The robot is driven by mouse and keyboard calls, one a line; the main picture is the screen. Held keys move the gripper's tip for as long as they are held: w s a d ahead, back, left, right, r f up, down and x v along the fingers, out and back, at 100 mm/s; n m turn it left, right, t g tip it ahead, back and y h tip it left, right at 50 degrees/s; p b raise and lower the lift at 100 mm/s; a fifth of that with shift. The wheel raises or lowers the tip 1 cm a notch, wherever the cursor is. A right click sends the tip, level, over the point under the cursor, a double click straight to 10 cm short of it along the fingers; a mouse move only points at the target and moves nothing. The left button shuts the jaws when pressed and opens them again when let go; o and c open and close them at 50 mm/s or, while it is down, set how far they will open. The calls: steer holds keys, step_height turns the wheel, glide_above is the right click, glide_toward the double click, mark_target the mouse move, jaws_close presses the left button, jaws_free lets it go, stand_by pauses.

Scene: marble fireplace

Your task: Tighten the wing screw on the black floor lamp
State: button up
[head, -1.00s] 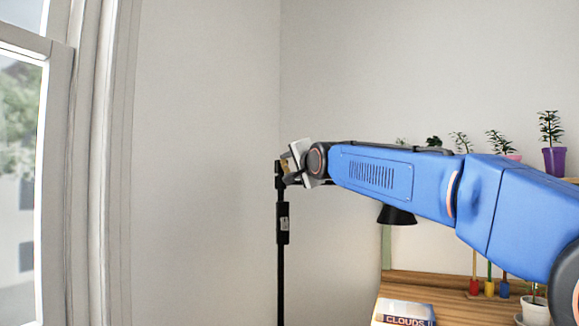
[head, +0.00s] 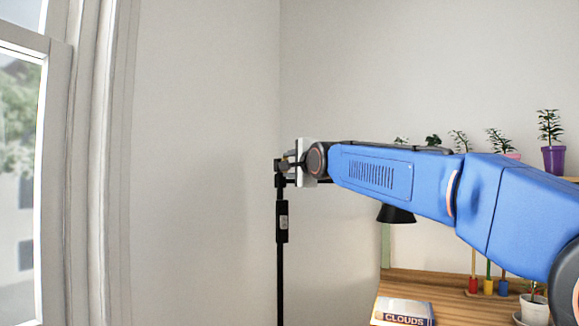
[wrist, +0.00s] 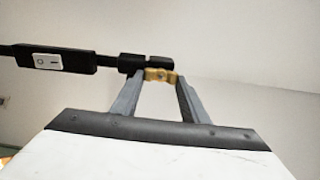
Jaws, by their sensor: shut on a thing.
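The black floor lamp's pole (head: 281,270) stands upright left of centre in the head view. A switch box (head: 283,222) sits on it. In the wrist view the pole runs in from the left, with its white rocker switch (wrist: 47,62) and a black joint (wrist: 145,60) at its end. The small yellow wing screw (wrist: 160,75) is at that joint. My gripper (wrist: 160,78) is shut on the wing screw, a fingertip on each side. In the head view my gripper (head: 288,163) is at the pole's top, and the screw is hidden there.
A black lampshade (head: 396,214) hangs below my arm. A wooden surface at right holds a book (head: 403,312) and coloured pegs. Potted plants (head: 553,160) stand along the right. A window (head: 22,180) is at left. The wall by the pole is clear.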

steer(key=shift+f, duration=0.1)
steer(key=o, duration=1.1)
steer(key=shift+c, duration=0.2)
steer(key=v, duration=1.7)
steer(key=shift+s+d, duration=0.2)
